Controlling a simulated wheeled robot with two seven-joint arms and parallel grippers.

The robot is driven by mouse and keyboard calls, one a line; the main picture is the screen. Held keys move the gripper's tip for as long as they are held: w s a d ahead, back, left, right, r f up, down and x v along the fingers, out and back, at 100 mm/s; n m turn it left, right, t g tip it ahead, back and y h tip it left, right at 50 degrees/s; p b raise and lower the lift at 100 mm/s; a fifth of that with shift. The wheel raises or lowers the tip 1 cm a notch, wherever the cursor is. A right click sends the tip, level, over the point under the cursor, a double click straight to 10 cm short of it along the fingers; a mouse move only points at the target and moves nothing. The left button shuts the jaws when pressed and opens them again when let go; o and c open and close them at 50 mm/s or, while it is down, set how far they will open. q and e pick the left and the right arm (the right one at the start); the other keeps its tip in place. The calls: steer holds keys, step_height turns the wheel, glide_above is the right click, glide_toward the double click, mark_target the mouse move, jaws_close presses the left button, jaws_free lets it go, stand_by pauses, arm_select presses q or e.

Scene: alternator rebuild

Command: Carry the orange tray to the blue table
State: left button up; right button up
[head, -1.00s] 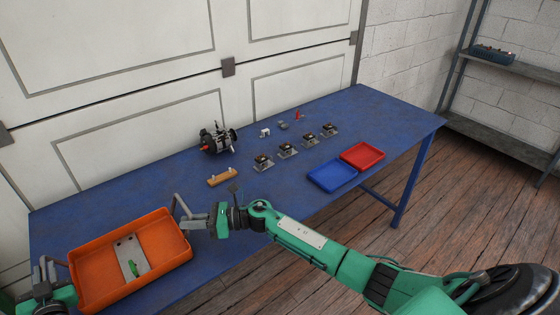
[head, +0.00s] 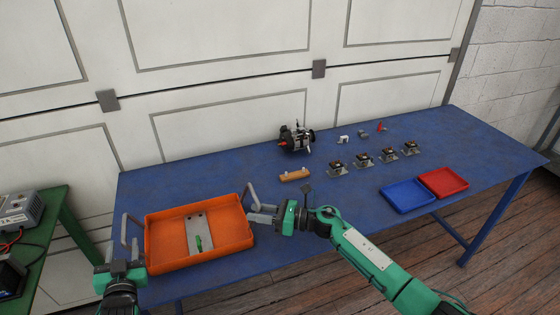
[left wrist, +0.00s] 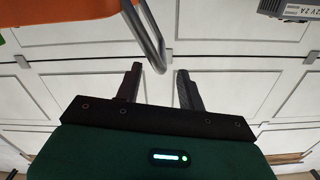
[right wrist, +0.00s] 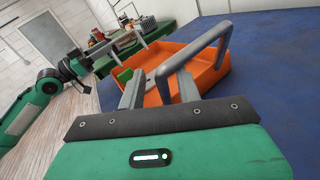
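The orange tray (head: 165,262) rests on the left end of the blue table (head: 330,218). A grey metal plate (head: 198,222) and a small green part (head: 199,243) lie in it. Upright grey handles stand at its left end (head: 124,230) and right end (head: 250,192). My left gripper (left wrist: 158,84) is open; the left handle's bar (left wrist: 150,35) reaches between its fingers, nearer one finger. My right gripper (right wrist: 158,88) is open around part of the right handle (right wrist: 208,45). Whether any finger touches a handle is unclear.
A green table (head: 62,222) with equipment stands at the left.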

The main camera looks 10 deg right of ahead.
steer(key=shift+d, duration=0.1)
arm_select(q)
steer(key=s, duration=0.5)
steer(key=shift+s+d, duration=0.2)
steer(key=shift+d, duration=0.15)
arm_select(e)
steer(key=v, duration=1.2)
